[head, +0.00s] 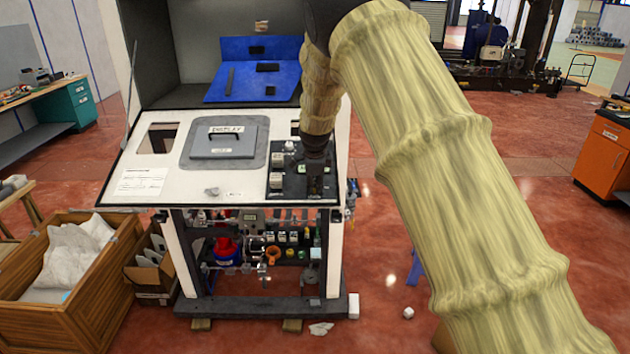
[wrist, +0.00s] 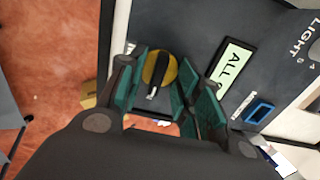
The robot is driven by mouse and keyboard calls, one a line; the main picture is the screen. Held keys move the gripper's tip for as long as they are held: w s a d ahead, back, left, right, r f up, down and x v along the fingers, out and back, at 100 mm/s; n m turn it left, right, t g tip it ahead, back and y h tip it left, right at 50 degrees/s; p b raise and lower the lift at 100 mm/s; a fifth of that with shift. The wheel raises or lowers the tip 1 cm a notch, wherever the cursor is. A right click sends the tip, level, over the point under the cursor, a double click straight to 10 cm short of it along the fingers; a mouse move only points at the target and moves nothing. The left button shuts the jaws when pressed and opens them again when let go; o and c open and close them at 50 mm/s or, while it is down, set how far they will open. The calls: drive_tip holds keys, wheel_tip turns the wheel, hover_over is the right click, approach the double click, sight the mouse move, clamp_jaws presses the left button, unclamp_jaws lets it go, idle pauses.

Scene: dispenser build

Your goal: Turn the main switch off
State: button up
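The likely main switch is a round yellow base with a dark rotary knob (wrist: 158,70) on the dark control panel, seen in the wrist view. A label beside it is mostly hidden by a finger, so I cannot read its name. My gripper (wrist: 164,82) has its dark green finger pads apart, one on each side of the knob; I cannot tell whether they touch it. In the head view my gripper (head: 316,168) points down at the right part of the black control panel (head: 288,184), and it hides the switch there.
A pale plate reading "ALL" (wrist: 233,66) and a blue-framed switch (wrist: 259,112) sit right of the knob in the wrist view. The white machine top (head: 250,188) carries a grey lidded hatch (head: 222,143). A blue board (head: 255,80) stands behind. A wooden crate (head: 40,304) stands left.

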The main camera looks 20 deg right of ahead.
drive_tip(key=shift+s+d+r, duration=0.15)
drive_tip(key=shift+s+d, duration=0.05)
drive_tip(key=shift+s, duration=0.2)
drive_tip(key=shift+c, duration=1)
clamp_jaws()
drive_tip(key=shift+w+n+b, duration=0.2)
drive_tip(key=shift+n+b, duration=0.1)
drive_tip(key=shift+n, duration=0.1)
drive_tip(key=n+b, duration=0.1)
drive_tip(key=n, duration=0.2)
drive_tip(key=n+b, duration=0.2)
drive_tip(key=n, duration=0.3)
drive_tip(key=shift+w, duration=0.15)
drive_tip(key=n+b, duration=0.1)
drive_tip(key=n, duration=0.3)
drive_tip(key=shift+a+n, duration=0.1)
drive_tip(key=shift+n, duration=0.3)
drive_tip(key=n, duration=0.4)
drive_tip(key=shift+w+a+b, duration=0.1)
drive_tip(key=shift+b, duration=0.3)
drive_tip(key=shift+r+n, duration=0.1)
drive_tip(key=shift+n, duration=0.2)
